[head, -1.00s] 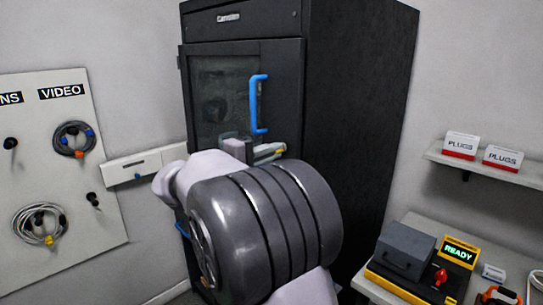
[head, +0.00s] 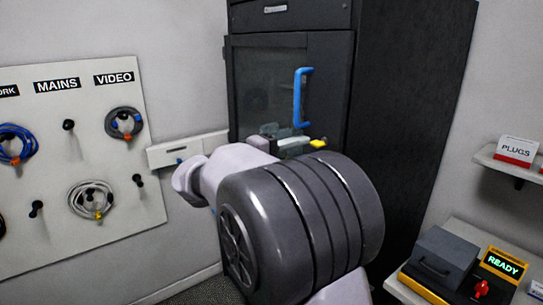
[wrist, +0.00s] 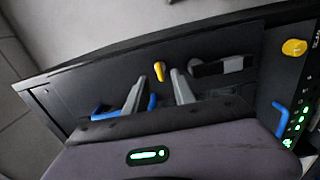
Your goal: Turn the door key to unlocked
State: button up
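The dark cabinet door (head: 262,75) with its blue handle (head: 302,98) stands at the middle of the head view and looks shut. A small yellow piece, probably the door key (wrist: 160,70), shows between and just beyond my fingertips in the wrist view. My gripper (wrist: 158,79) is open, its two grey fingers apart on either side of it; whether they touch it I cannot tell. In the head view my gripper (head: 291,143) is at the door below the blue handle, partly hidden by my arm. A yellow part (head: 318,144) shows beside it there.
In the wrist view a round yellow knob (wrist: 294,47) and green lights (wrist: 297,122) are at the right. A cable board (head: 75,215) hangs on the left wall. A bench with a READY box (head: 503,264) is at the right.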

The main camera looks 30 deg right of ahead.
jog(key=s+a+p, duration=0.1)
jog(key=a+p, duration=0.1)
jog(key=a, duration=1)
jog(key=shift+a, duration=0.3)
jog(key=s+f+m+g+y+b, duration=0.1)
jog(key=s+f+y+b, duration=0.3)
jog(key=s+f+y, duration=0.9)
jog(key=s+a+f+m+t+y+b, duration=0.1)
jog(key=s+a+f+m+t+y, duration=0.1)
jog(key=a, duration=0.6)
jog(key=s+a+f+m+t+y+b, duration=0.2)
jog(key=s+a+f+y, duration=0.3)
jog(key=s+a, duration=0.3)
jog(key=shift+a+f+t, duration=0.25)
jog(key=shift+f+t, duration=0.55)
jog(key=shift+f, duration=0.1)
